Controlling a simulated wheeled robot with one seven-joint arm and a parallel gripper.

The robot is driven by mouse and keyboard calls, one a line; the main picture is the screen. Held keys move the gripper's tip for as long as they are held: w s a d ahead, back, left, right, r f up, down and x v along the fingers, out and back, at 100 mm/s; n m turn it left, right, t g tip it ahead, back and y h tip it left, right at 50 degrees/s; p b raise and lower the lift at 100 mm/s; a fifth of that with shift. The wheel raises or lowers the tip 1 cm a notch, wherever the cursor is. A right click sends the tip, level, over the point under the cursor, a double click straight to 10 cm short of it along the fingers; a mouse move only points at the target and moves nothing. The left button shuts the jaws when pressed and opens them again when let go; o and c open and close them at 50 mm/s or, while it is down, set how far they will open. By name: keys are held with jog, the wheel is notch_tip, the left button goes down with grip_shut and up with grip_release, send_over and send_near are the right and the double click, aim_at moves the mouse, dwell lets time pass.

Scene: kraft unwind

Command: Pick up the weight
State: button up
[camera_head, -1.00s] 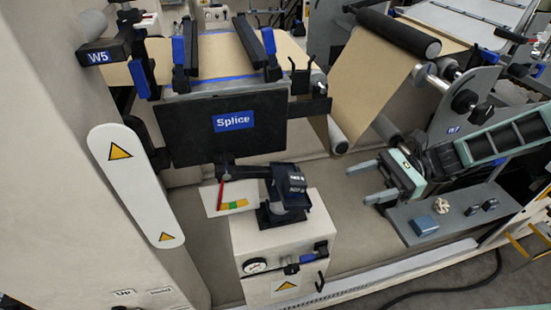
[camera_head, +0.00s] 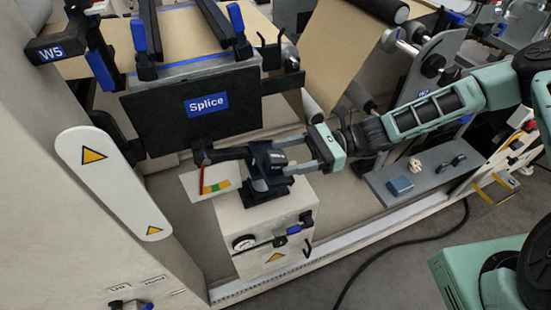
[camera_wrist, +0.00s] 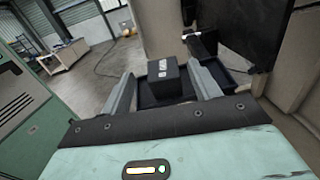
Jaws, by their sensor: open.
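The weight (camera_head: 264,158) is a dark block with white lettering. It sits on a black lever stand (camera_head: 262,189) on top of a cream cabinet (camera_head: 247,220). In the wrist view the weight (camera_wrist: 165,84) stands in the gap between my two fingers, near their tips, with room visible on both sides. My gripper (camera_head: 281,157) reaches in from the right, open and empty; it also shows in the wrist view (camera_wrist: 163,88). Whether either finger touches the weight is not clear.
A black Splice board (camera_head: 200,108) stands close behind. A card with coloured bands (camera_head: 214,185) and a red pointer lies left of the stand. A grey shelf (camera_head: 425,190) at the right holds a blue box (camera_head: 400,186) and small parts.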

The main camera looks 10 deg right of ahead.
aim_at(268, 160)
jog(key=a, duration=0.1)
jog(key=a+p, duration=0.1)
jog(key=a, duration=0.3)
jog(key=shift+s+a, duration=0.1)
jog(key=shift+s, duration=0.25)
jog(key=shift+f, duration=0.1)
grip_shut()
